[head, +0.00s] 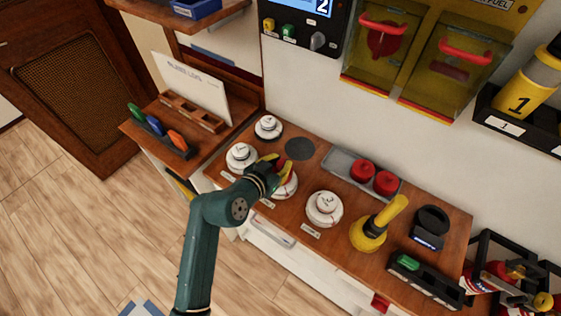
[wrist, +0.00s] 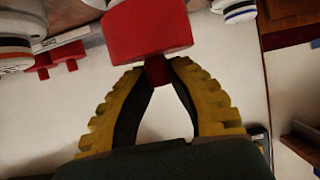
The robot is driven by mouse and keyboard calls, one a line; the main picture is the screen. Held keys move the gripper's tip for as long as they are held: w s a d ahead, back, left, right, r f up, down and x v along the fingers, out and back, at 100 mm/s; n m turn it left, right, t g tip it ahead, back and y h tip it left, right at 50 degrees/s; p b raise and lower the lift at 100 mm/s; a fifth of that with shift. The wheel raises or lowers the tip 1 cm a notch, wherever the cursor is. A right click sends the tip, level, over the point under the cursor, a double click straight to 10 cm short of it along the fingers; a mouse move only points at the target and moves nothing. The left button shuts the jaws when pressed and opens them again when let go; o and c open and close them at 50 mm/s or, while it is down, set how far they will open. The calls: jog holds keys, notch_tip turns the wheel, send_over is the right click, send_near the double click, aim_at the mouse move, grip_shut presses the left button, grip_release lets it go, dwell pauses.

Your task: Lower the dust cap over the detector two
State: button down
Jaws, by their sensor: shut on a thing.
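My gripper (head: 277,168) is shut on a red dust cap, which fills the upper middle of the wrist view (wrist: 148,28). The yellow fingertips (wrist: 157,70) pinch the cap's narrow stem. In the head view only a bit of red shows at the fingers, directly over or just above a white round detector (head: 287,188) in the middle of the front row. My gripper hides much of that detector. Whether cap and detector touch cannot be told. Other white detectors stand to the left (head: 241,157) and right (head: 324,208). Their number labels are too small to read.
Two more red caps (head: 374,177) sit in a grey tray (head: 340,160) behind the row. Another white detector (head: 268,127) and a dark round pad (head: 299,148) lie at the back left. A yellow handled tool (head: 370,235) stands to the right.

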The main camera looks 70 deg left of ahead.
jog(key=shift+f+b, duration=0.9)
jog(key=shift+f, duration=0.2)
jog(key=c, duration=1)
grip_release()
jog(key=v, duration=1.2)
jog(key=shift+f, duration=0.1)
